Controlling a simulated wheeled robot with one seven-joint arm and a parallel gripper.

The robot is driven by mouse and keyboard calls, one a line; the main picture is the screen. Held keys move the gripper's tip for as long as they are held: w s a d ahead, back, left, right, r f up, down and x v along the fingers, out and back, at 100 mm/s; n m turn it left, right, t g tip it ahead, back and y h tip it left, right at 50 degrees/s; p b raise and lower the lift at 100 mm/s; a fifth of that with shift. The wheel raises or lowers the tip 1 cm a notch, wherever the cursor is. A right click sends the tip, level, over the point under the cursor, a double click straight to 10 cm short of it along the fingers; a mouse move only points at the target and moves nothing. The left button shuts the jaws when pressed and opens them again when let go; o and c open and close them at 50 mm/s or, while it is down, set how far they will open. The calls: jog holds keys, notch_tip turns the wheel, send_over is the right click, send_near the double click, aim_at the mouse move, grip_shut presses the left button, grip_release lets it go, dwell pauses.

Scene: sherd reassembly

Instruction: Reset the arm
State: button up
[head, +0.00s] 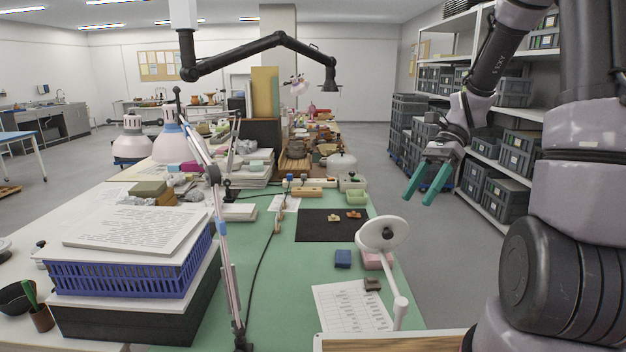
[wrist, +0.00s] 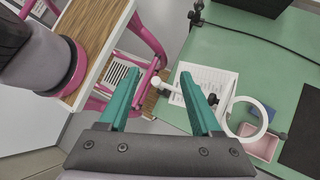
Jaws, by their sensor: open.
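My gripper (head: 428,183) is raised to the right of the table, over the aisle, in the head view. Its two teal fingers are apart, with nothing between them. In the wrist view the open fingers (wrist: 162,92) point toward the table's edge. Two small sherds, one yellowish (head: 334,218) and one reddish-brown (head: 354,214), lie apart on the black mat (head: 312,232). The mat also shows at the right of the wrist view (wrist: 303,140), where no sherd is visible.
A white ring magnifier lamp (head: 383,234) stands at the green table's (head: 270,300) right edge, near a pink tray (head: 376,262), a blue block (head: 343,258) and a printed sheet (head: 350,308). A blue basket (head: 130,272) is at left. Shelves with grey bins (head: 512,160) line the right; the aisle between is clear.

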jog(key=s+r+n+t+h, duration=0.1)
jog(key=s+r+n+t, duration=0.1)
jog(key=r+n+t, duration=0.1)
jog(key=s+d+r+n+t+h, duration=0.1)
jog(key=s+r+n+t+h, duration=0.1)
jog(key=r, duration=0.6)
jog(key=s+r+n+t+h, duration=0.2)
jog(key=s+r+n+t, duration=0.2)
jog(key=r+n+t, duration=0.1)
jog(key=shift+d+r+n+t, duration=0.35)
jog(key=shift+r+t, duration=0.25)
jog(key=shift+t, duration=0.6)
